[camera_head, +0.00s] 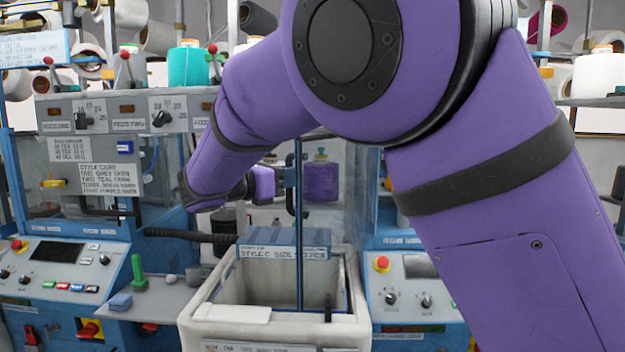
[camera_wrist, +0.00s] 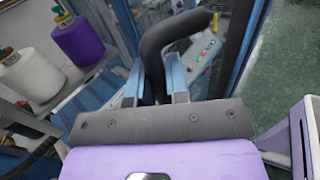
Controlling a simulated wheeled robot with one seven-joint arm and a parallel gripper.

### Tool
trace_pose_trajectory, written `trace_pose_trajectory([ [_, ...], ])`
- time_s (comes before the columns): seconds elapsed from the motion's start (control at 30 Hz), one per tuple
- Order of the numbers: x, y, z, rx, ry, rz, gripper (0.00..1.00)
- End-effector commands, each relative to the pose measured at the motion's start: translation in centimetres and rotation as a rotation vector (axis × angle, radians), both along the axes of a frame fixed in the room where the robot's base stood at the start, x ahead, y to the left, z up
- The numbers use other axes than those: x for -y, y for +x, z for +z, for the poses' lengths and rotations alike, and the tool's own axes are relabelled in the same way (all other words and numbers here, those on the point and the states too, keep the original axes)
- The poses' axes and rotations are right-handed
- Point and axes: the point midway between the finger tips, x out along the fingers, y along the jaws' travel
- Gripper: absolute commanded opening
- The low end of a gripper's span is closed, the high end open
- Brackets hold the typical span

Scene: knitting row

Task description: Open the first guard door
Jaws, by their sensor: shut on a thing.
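The guard door (camera_head: 299,250) shows in the head view as a thin blue upright edge at the middle, with clear panel beside it. It appears swung out from the machine front; how far is hard to tell. Its black curved handle (camera_wrist: 152,48) passes between the two blue fingers of my gripper (camera_wrist: 156,88) in the wrist view. My gripper is shut on this handle. In the head view my gripper (camera_head: 284,180) is small, at the door edge, partly behind my purple arm.
A pale bin (camera_head: 230,335) with a blue labelled box (camera_head: 285,243) stands at the front middle. Control panels stand at left (camera_head: 60,265) and right (camera_head: 415,290). In the wrist view, a purple cone (camera_wrist: 78,40) and a white cone (camera_wrist: 30,75) stand at left.

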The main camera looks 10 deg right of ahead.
Motion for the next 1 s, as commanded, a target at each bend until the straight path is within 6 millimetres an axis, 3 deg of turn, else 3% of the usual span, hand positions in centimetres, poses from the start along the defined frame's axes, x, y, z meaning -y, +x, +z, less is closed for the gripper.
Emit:
trace_pose_trajectory([
  [0.2, -1.7, 2.0, 0.0, 0.001, 0.0, 0.0, 0.0],
  [0.57, -1.9, 2.2, -0.1, -0.002, 0.001, 0.001, 0.0],
  [0.6, -1.9, 2.2, -0.1, -0.003, 0.001, 0.001, 0.26],
  [0.67, -1.9, 2.2, -0.1, -0.003, 0.001, 0.001, 0.4],
  [1.0, -2.1, 2.1, -0.1, -0.002, 0.001, 0.001, 0.41],
])
